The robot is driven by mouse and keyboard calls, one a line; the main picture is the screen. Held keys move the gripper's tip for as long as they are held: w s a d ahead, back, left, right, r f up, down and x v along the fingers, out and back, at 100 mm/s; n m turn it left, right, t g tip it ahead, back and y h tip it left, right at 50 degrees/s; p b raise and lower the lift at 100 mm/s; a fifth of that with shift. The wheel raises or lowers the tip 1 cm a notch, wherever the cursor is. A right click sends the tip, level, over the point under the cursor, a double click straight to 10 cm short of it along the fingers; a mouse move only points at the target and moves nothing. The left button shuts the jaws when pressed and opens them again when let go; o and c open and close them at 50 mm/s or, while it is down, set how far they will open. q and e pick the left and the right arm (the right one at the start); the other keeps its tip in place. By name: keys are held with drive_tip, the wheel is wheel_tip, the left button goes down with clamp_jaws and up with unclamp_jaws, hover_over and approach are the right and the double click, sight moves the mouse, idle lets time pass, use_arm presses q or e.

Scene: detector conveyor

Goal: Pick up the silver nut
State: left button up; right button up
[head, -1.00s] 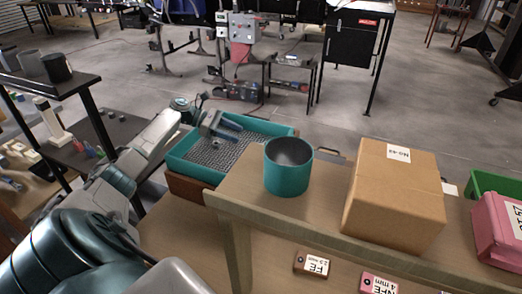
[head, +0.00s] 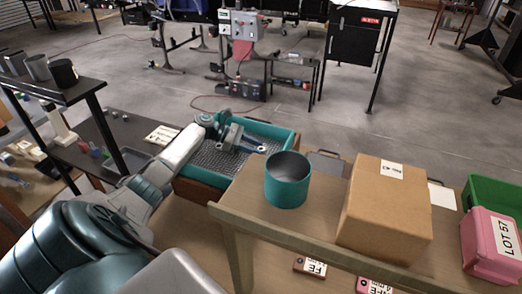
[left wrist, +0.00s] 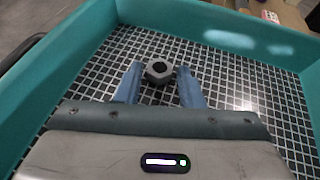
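The silver nut (left wrist: 159,71) lies on the gridded floor of a teal tray (left wrist: 236,40) in the left wrist view. My left gripper (left wrist: 158,83) is open, with its two blue fingers on either side of the nut's near edge. I cannot tell whether a finger touches it. In the head view my left gripper (head: 247,145) reaches down into the teal tray (head: 262,128). The nut cannot be made out clearly there. My right gripper is not in view.
A teal cup (head: 288,180) and a cardboard box (head: 388,210) stand on the wooden table right of the tray. A pink box (head: 490,245) and a green bin (head: 492,195) are at the far right. A dark shelf (head: 50,90) with cups stands at the left.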

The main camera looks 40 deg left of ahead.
use_arm(q)
drive_tip(key=c, duration=0.6)
